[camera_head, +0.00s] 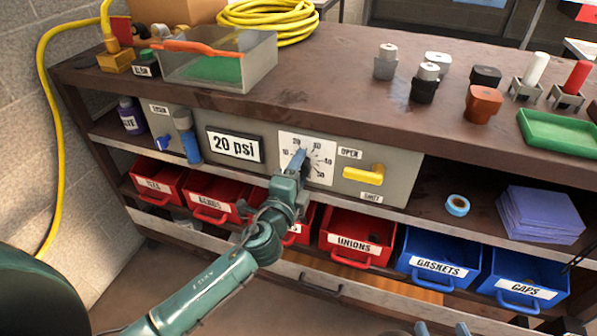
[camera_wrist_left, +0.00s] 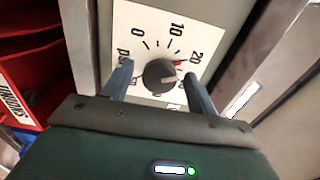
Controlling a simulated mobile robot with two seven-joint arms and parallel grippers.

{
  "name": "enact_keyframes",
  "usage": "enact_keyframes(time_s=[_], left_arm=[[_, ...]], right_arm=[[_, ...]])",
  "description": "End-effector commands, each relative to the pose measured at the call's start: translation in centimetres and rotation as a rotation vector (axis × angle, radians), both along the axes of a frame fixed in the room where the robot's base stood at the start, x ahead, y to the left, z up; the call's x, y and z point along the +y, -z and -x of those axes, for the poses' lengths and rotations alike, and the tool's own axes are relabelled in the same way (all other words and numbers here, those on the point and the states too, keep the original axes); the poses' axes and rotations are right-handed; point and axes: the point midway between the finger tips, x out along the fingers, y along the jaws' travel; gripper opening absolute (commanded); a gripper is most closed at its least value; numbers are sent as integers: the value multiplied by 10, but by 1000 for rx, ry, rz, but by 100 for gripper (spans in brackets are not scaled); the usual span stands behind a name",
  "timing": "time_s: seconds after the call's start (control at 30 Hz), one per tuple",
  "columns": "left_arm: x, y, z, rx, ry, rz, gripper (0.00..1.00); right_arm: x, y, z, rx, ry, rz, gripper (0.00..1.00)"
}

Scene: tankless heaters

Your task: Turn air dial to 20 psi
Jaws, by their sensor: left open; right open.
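The air dial is a dark round knob (camera_wrist_left: 160,75) on a white scale plate (camera_head: 318,147) in the grey panel. In the left wrist view, 0, 10 and 20 show on the scale, with a red mark near 20. A pale line on the knob points right, roughly toward the part of the scale beyond 20 that a finger hides. My left gripper (camera_head: 297,164) is open, its fingers on either side of the knob; I cannot tell if they touch it. A sign (camera_head: 235,145) left of the dial reads 20 psi. My right gripper (camera_head: 442,329) barely shows at the bottom edge, its tips apart.
A yellow lever (camera_head: 363,175) sits right of the dial between OPEN and SHUT labels. The brown bench top (camera_head: 330,95) overhangs above. Red bins (camera_head: 357,235) and blue bins (camera_head: 440,258) stand on the shelf below.

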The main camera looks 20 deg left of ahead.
Motion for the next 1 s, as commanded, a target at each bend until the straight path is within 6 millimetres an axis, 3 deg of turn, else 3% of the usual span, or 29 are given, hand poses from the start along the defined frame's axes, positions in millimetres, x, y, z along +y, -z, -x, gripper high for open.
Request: enact_keyframes(time_s=[0.27,0.7,1.0], left_arm=[[0,1,9,2,0,1,58],[3,3,98,4,0,1,58],[4,1,130,0,0,0,58]], right_arm=[[-1,0,0,-1,1,2,52],[-3,2,0,-13,9,2,52],[-3,1,2,-17,10,8,52]])
